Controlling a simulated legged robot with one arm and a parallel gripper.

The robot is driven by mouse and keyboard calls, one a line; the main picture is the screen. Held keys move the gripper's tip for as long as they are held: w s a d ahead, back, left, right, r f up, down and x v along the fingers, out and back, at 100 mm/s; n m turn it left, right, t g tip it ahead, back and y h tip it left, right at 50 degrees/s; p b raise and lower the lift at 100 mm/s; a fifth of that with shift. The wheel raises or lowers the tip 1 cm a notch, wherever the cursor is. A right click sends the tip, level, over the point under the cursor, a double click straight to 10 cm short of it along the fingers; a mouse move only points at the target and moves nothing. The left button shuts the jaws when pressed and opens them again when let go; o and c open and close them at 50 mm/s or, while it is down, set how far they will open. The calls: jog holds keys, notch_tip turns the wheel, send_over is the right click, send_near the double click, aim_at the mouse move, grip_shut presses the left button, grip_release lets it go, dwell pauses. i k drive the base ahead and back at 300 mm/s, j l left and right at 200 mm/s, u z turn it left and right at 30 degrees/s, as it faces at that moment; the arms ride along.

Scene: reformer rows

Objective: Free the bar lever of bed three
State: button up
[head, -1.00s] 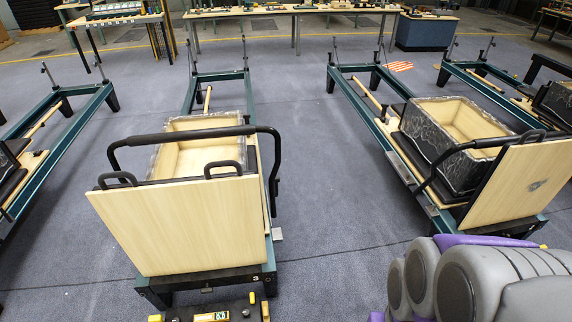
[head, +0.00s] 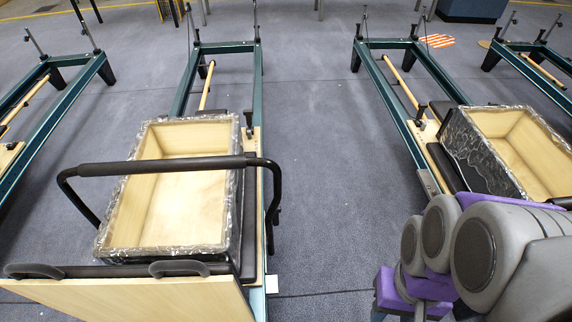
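The bed (head: 188,85) left of centre is the one that bore a "3" on its front end in the earlier head view; that label is now out of frame. Its black bar (head: 160,168) stands raised across the open wooden box (head: 185,205) on the carriage. The bar's right arm (head: 277,190) runs down the bed's right side, with a small dark fitting beside it. I cannot tell whether that fitting is the lever. My grey and purple arm links fill the lower right; my gripper's fingertips do not show.
A pale board (head: 130,300) with two black handles closes the bed's near end. Blue-grey floor (head: 320,150) lies free between this bed and the right-hand bed (head: 400,110), which carries another box (head: 480,155). Another bed frame (head: 60,95) stands at the left.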

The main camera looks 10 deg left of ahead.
aim_at(276, 222)
jog(key=i+u, duration=0.2)
jog(key=i, duration=0.3)
jog(key=i+l+u, duration=0.2)
jog(key=i, duration=0.25)
jog(key=i+l+u, duration=0.2)
jog(key=i, duration=0.25)
jog(key=u, duration=0.55)
